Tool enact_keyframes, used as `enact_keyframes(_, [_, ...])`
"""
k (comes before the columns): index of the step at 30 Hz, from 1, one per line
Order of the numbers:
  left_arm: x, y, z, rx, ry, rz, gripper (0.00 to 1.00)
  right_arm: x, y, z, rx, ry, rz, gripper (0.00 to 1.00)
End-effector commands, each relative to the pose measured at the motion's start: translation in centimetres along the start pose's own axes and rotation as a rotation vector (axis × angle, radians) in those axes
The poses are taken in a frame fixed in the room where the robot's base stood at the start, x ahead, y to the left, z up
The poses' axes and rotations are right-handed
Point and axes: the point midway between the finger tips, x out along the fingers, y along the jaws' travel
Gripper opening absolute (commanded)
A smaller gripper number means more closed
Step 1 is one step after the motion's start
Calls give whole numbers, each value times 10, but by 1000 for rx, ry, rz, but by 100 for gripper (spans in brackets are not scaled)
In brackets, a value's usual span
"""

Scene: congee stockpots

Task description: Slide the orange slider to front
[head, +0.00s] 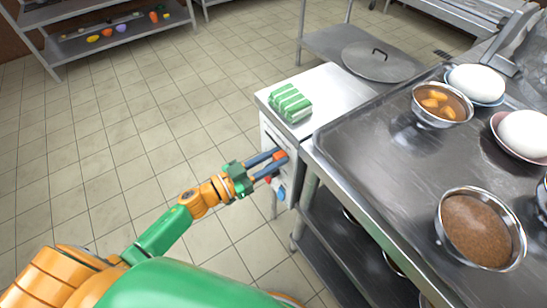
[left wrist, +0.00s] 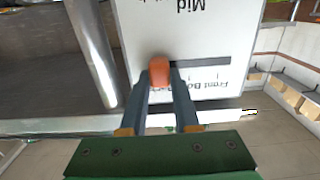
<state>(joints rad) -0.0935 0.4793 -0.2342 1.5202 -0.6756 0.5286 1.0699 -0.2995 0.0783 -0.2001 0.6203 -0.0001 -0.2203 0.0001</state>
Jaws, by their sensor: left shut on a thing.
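The orange slider (head: 280,155) sits on the side panel of a white-and-steel unit, left of the steel counter. In the left wrist view the orange slider (left wrist: 158,70) stands at one end of the visible dark slot on a white panel (left wrist: 190,30) with printed words, "Mid" and "Front Bo...", upside down. My left gripper (head: 274,166) is at the panel with its two fingers on either side of the slider, shut on it. The fingers (left wrist: 161,84) hide part of the slider and slot. My right gripper is not in view.
A green-striped cloth (head: 290,103) lies on the unit's top. Blue and red knobs (head: 281,193) are just below my fingers. The steel counter (head: 345,150) holds bowls and plates at right. A lidded pot (head: 381,61) stands behind. The tiled floor at left is clear.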

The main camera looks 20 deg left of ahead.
Motion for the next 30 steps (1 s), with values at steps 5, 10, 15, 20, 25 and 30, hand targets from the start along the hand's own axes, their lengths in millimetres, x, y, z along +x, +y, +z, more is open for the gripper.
enact_keyframes(5, [0, 0, 1, 0, -2, 0, 0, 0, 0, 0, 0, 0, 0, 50])
enact_keyframes(10, [0, -24, 5, 5, -4, 2, 0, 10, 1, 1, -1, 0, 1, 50])
enact_keyframes(15, [1, -63, 7, 7, -3, 2, 0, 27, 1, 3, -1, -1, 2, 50])
enact_keyframes(20, [0, -82, 3, 3, -2, 0, 0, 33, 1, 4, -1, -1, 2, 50])
enact_keyframes(25, [0, -86, 1, 1, -3, -3, 0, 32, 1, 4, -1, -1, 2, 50])
enact_keyframes(30, [0, -86, 0, 2, -2, -5, 32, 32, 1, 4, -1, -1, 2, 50])
